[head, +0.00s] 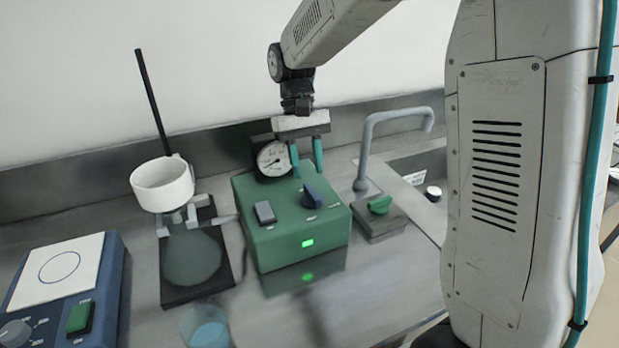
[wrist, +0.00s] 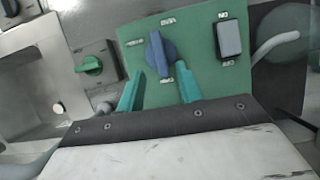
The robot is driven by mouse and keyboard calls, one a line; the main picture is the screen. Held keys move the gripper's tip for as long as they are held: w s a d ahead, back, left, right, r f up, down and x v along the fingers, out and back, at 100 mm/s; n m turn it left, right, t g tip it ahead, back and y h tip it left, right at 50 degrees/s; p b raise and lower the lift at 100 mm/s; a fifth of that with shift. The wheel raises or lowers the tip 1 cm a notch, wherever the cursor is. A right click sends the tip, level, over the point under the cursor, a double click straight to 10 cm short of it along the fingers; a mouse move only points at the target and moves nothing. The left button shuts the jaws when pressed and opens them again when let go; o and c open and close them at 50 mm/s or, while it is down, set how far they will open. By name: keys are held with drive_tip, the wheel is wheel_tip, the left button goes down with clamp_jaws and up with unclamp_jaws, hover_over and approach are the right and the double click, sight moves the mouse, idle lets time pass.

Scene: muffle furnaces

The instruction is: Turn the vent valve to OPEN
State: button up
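A blue valve knob (head: 312,197) sits on top of a green box (head: 262,225). In the wrist view the knob (wrist: 160,53) has a raised grip bar standing nearly upright in the picture. Small white labels surround it, too blurred to read with certainty. My gripper (head: 309,175) is open and empty, pointing down just above the knob. In the wrist view its two teal fingers (wrist: 159,70) are spread, one to each side of the knob's near end; I cannot tell whether the right one touches it.
A grey rocker switch (head: 265,212) and a round gauge (head: 273,158) are on the green box. A white cup-shaped funnel (head: 162,184) on a stand is at left. A grey tap (head: 362,165) and a green knob (head: 380,205) are at right. A blue hotplate (head: 110,270) is front left.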

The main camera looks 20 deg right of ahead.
drive_tip(key=shift+v, duration=1.75)
drive_tip(key=shift+w+f, duration=0.1)
